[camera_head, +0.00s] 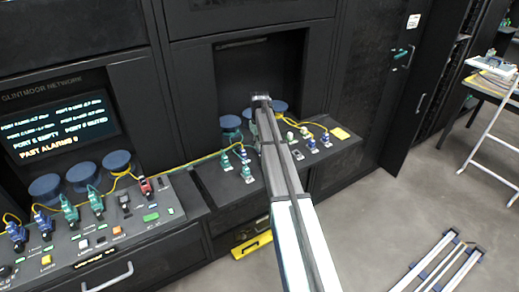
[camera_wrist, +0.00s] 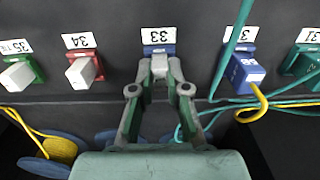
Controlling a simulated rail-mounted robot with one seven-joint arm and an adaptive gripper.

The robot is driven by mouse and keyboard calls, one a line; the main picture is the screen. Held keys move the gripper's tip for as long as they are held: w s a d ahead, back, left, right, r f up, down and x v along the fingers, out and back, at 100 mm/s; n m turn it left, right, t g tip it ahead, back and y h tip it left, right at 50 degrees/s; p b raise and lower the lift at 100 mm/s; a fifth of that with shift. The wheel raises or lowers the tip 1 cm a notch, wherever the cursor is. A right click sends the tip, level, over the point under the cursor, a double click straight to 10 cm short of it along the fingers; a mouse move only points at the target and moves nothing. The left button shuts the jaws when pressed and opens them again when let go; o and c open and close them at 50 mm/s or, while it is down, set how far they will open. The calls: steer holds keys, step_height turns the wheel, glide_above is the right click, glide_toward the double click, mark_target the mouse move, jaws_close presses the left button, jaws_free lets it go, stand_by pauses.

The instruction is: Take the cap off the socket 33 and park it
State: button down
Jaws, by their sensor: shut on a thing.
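In the wrist view, socket 33 (camera_wrist: 158,49) is a blue socket under a white label reading 33. A pale grey cap (camera_wrist: 159,66) is at its front. My gripper (camera_wrist: 159,72) is shut on this cap, with one finger on each side. The cap is still at the socket's mouth; I cannot tell whether it is seated or slightly out. In the head view, my arm covers the socket and the gripper's fingers.
Socket 34 (camera_wrist: 84,67) is red and socket 35 (camera_wrist: 22,71) is green, both with pale caps. To the right, a blue socket (camera_wrist: 243,70) holds a yellow cable. Teal cables run close on the right. Blue spools (camera_head: 84,174) stand along the panel. A yellow pad (camera_head: 340,133) lies at the desk's right.

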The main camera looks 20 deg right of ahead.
steer(key=shift+r, duration=0.15)
steer(key=shift+r+p, duration=1.45)
steer(key=shift+r, duration=1.4)
steer(key=shift+a, duration=0.1)
